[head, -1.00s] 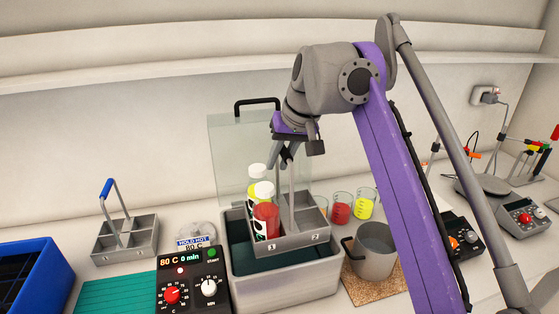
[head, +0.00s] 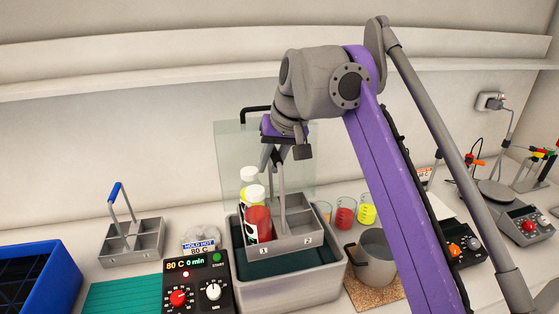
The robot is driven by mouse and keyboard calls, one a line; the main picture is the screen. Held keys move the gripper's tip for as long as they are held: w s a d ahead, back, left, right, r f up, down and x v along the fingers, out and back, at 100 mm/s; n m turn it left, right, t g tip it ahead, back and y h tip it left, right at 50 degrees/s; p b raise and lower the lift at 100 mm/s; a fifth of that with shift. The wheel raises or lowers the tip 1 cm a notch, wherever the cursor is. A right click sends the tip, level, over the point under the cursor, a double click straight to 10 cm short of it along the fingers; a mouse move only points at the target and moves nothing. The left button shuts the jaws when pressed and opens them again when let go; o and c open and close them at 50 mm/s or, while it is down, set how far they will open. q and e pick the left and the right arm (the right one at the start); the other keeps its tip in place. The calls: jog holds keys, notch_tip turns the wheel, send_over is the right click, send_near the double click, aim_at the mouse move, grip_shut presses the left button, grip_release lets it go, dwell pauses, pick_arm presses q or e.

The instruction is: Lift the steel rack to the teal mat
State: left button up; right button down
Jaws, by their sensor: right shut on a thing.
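The steel rack (head: 290,239) has compartments labelled 1 and 2 and an upright handle. Two white-capped bottles, a red one (head: 257,222) and a yellow one (head: 247,184) behind it, stand in its left side. My right gripper (head: 274,162) is shut on the top of the rack's handle. The rack hangs upright over the water bath (head: 290,291), its base around the level of the bath's rim. The teal mat (head: 122,297) lies at the lower left, partly cut off by the frame and bare where it shows. My left gripper is not in view.
The bath's control box (head: 198,284) stands between bath and mat. A second rack with a blue handle (head: 132,243) stands behind the mat, and a blue crate (head: 40,275) is left of it. A grey pot (head: 374,257) and beakers (head: 345,214) are right of the bath.

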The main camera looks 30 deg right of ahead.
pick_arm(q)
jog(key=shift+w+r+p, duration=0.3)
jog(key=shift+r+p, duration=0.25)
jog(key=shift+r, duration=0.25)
pick_arm(e)
jog(key=w+a, duration=0.1)
jog(key=a, duration=0.7)
jog(key=shift+w, duration=0.4)
jog(key=shift+a, duration=0.1)
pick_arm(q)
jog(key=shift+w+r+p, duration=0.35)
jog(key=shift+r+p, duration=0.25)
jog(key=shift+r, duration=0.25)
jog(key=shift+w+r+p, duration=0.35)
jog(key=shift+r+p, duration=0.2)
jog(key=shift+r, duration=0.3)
pick_arm(e)
jog(key=w+a, duration=0.2)
jog(key=a, duration=0.9)
jog(key=shift+w+a, duration=0.15)
jog(key=shift+w, duration=0.1)
jog(key=shift+a, duration=0.1)
